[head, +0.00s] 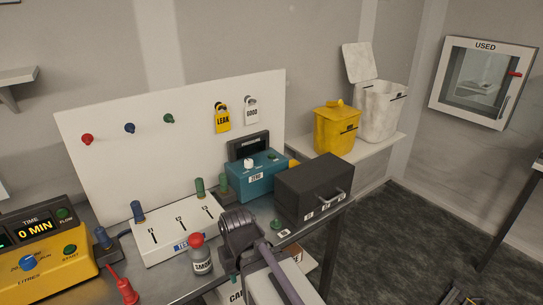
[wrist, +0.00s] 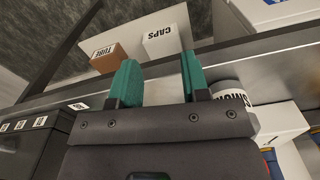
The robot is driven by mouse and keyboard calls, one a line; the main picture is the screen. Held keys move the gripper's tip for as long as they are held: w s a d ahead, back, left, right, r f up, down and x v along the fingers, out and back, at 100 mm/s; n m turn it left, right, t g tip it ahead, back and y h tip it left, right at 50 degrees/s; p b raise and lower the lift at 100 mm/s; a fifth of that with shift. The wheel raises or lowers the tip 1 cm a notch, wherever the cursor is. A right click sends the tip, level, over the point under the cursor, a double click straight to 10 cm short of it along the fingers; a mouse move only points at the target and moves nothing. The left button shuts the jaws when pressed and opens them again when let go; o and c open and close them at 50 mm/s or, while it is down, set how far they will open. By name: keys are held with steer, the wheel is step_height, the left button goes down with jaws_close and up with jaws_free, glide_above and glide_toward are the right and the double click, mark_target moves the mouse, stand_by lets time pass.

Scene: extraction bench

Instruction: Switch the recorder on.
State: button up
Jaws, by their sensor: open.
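No label that I can read says recorder, so I cannot tell for sure which device it is. A teal box (head: 262,182) with a white knob (head: 249,163) and a ZERO label stands on the bench, with a dark display (head: 248,145) behind it. A black box (head: 315,190) with a handle and small labels stands to its right. A small green piece (head: 277,224) sits on the bench before the black box. My gripper (wrist: 160,78) is open and empty, its teal fingers apart above the bench's front edge.
A red-capped bottle (head: 201,258) stands left of my arm, near a white switch panel (head: 178,230). A yellow timer unit (head: 45,250) is at the far left. TUBE (wrist: 108,57) and CAPS (wrist: 162,43) boxes lie beyond the bench edge. A yellow bin (head: 336,128) stands behind.

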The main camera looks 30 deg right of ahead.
jaws_close()
stand_by(1.5)
